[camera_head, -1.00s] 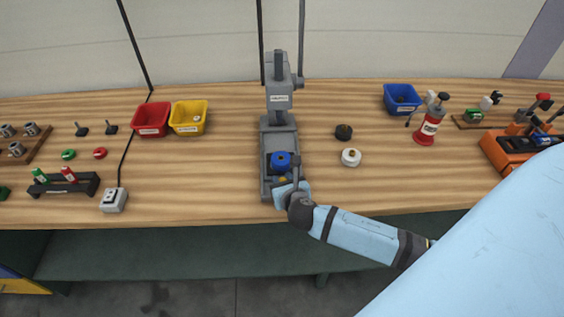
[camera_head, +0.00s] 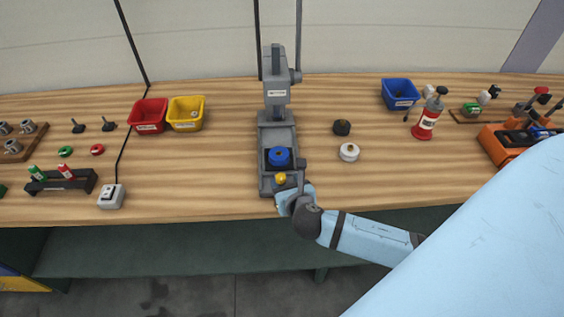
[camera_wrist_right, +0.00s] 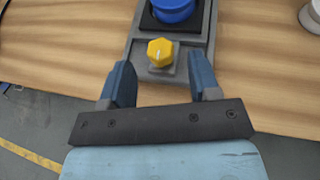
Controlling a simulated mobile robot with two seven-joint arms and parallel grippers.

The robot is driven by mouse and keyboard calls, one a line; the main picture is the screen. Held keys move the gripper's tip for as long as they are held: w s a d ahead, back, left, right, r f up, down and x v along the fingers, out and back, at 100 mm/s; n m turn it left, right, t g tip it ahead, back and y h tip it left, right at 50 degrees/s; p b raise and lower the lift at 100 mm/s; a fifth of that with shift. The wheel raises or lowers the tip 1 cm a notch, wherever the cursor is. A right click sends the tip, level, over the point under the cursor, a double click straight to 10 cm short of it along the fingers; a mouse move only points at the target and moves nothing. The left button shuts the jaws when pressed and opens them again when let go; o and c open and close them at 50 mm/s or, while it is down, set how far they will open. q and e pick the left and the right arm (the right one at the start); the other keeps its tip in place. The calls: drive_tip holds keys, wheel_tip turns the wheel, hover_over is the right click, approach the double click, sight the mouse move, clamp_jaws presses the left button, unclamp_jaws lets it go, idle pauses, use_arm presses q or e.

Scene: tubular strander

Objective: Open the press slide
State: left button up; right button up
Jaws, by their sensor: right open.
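The grey press (camera_head: 278,100) stands upright near the back of the bench. Its slide (camera_head: 265,175) extends towards the front edge and carries a blue round part (camera_head: 280,156) on a dark square plate. A yellow knob (camera_head: 281,178) sits at the slide's front end; it also shows in the right wrist view (camera_wrist_right: 160,52). My right gripper (camera_head: 288,190) is at the slide's front end. In the right wrist view its two fingers (camera_wrist_right: 162,82) are apart, with the knob just beyond and between them, and nothing is held. My left gripper is out of view.
A red bin (camera_head: 149,117) and a yellow bin (camera_head: 186,114) stand left of the press. A black part (camera_head: 341,127) and a white part (camera_head: 349,152) lie to its right.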

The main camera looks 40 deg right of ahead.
drive_tip(key=v, duration=0.9)
drive_tip(key=shift+s, duration=0.2)
drive_tip(key=shift+a+f, duration=0.1)
drive_tip(key=shift+a, duration=0.05)
drive_tip(key=s+a+f+m+g+y+p, duration=0.1)
drive_tip(key=s+a+f+m+y, duration=0.2)
drive_tip(key=m, duration=1.2)
drive_tip(key=s+a+f+m+y+p, duration=0.1)
drive_tip(key=s+a+f+m+y, duration=0.2)
drive_tip(key=m, duration=1.1)
wheel_tip(320, 180, down, 4)
drive_tip(key=shift+s+a+m+g+y, duration=0.3)
drive_tip(key=shift+a+m+g+y, duration=0.1)
drive_tip(key=shift+a, duration=0.7)
